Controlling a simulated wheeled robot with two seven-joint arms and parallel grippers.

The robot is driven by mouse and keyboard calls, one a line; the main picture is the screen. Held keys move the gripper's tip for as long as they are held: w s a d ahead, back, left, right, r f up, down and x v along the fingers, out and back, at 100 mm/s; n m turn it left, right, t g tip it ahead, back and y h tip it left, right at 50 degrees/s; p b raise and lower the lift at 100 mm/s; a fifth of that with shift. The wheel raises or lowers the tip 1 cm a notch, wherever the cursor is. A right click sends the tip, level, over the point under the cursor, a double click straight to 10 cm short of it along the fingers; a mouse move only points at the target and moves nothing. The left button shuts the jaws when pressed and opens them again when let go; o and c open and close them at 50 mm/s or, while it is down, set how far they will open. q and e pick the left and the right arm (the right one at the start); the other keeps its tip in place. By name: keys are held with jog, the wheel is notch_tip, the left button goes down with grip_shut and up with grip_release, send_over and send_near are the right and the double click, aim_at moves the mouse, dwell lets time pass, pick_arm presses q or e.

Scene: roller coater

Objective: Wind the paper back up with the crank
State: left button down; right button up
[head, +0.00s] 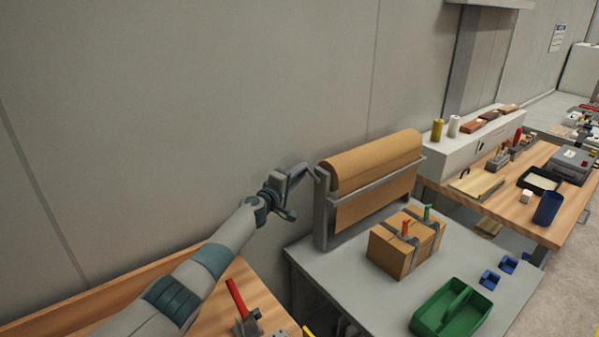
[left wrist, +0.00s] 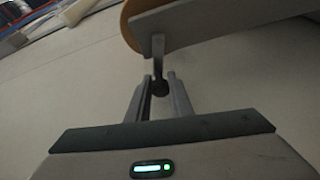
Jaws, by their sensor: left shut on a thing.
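A wide roll of brown paper (head: 375,163) sits in a grey stand (head: 322,215) on a grey table. A sheet of the paper hangs down in front, below the grey bar. My left gripper (head: 296,178) is at the left end of the stand. In the left wrist view its two fingers (left wrist: 160,88) are shut around the dark end of the crank (left wrist: 158,60), which hangs from a grey bar. The brown roll edge (left wrist: 132,25) shows behind that bar. My right gripper is not in view.
A cardboard box (head: 393,255) with straps and red and green handles stands before the roll. A green tray (head: 450,308) and blue holders (head: 489,280) lie nearer. The wall (head: 200,110) is close behind. A red-handled tool (head: 238,300) lies on the wooden bench.

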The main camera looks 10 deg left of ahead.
pick_arm(q)
jog(key=shift+f+n+g+p, duration=0.2)
jog(key=shift+n+g+p, duration=0.1)
jog(key=shift+n+p, duration=0.65)
jog(key=shift+w+f+n+g+p, duration=0.1)
jog(key=shift+f+n+g+p, duration=0.3)
jog(key=shift+p, duration=0.4)
jog(key=shift+f+n+p, duration=0.35)
jog(key=shift+n+p, duration=0.1)
jog(key=shift+n, duration=0.2)
jog(key=shift+f+n+g+p, duration=0.4)
jog(key=shift+f+n+g, duration=0.2)
jog(key=shift+n, duration=0.2)
jog(key=c, duration=1.6)
grip_release()
jog(key=shift+r, duration=0.15)
